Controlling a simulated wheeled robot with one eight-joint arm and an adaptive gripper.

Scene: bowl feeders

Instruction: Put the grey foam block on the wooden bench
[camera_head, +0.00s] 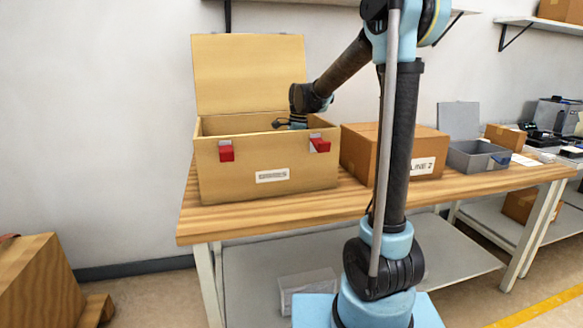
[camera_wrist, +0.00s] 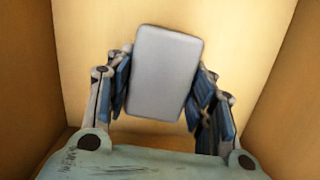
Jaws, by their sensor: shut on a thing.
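The grey foam block (camera_wrist: 165,72) shows in the wrist view as a pale grey rounded rectangle. My gripper (camera_wrist: 163,90) is shut on it, with blue finger pads against its left and right sides. Wooden walls surround the gripper and block in that view. In the head view my gripper (camera_head: 292,123) reaches into the open wooden box, and the block is hidden there by the box's front wall. The wooden bench (camera_head: 300,211) has a striped top, and the box stands on it.
The wooden box (camera_head: 222,180) has a raised lid (camera_head: 248,72) at its back and red latches in front. A cardboard carton (camera_head: 360,158) stands right of it, then a grey bin (camera_head: 477,158) with its lid up. A bare bench strip runs along the front edge.

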